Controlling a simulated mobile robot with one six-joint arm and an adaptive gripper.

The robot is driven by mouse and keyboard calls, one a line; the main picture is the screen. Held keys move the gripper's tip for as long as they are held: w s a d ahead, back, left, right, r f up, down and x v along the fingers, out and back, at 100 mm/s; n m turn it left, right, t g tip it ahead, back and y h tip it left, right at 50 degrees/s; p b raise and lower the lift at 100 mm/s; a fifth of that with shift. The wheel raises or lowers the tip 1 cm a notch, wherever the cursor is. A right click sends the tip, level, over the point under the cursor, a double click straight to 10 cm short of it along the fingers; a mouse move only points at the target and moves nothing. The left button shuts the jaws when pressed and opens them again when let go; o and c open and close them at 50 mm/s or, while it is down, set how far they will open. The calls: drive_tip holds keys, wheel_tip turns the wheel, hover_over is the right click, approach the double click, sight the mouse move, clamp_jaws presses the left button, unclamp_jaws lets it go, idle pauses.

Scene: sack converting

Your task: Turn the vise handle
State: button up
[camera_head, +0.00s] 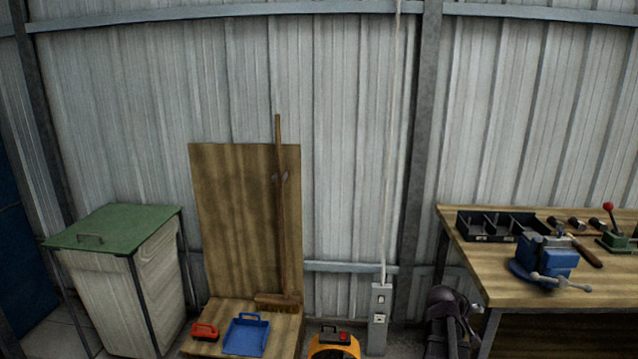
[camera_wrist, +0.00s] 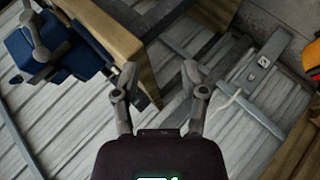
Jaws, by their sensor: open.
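The blue vise (camera_head: 548,256) stands near the left front of the wooden workbench (camera_head: 500,283) in the head view. Its grey handle (camera_head: 562,284) is a bar with rounded ends at the vise's front, lying roughly level and slightly slanted. In the wrist view the vise (camera_wrist: 72,52) is at the upper left, with its grey handle (camera_wrist: 38,48) across it. My gripper (camera_wrist: 158,72) is open and empty in the wrist view, with its two fingers apart. It is off to the side of the vise and does not touch the handle.
On the bench, a black divided tray (camera_head: 497,237) and a red-knobbed green lever device (camera_head: 614,234) stand near the vise. A grey outlet post (camera_head: 380,318) stands left of the bench. A broom (camera_head: 279,220) and green-lidded bin (camera_head: 110,226) are farther left.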

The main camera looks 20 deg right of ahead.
drive_tip(key=w+a+f+y, duration=0.1)
drive_tip(key=w+a, duration=0.1)
drive_tip(key=a, duration=0.4)
drive_tip(key=w+a+f+y, duration=0.2)
drive_tip(key=w+a, duration=0.1)
drive_tip(key=a, duration=0.3)
drive_tip(key=s+a+f+n+g+y, duration=0.15)
drive_tip(key=a+y, duration=0.25)
drive_tip(key=a, duration=1.4)
drive_tip(key=s+a+f+n+y, duration=0.1)
drive_tip(key=a+f+n+y, duration=0.15)
drive_tip(key=a, duration=1.55)
wheel_tip(320, 180, up, 12)
drive_tip(key=p, duration=1.2)
drive_tip(key=shift+w+a+m+y, duration=0.2)
drive_tip(key=shift+w+m+y, duration=0.05)
drive_tip(key=shift+m+y, duration=0.15)
drive_tip(key=shift+r, duration=0.1)
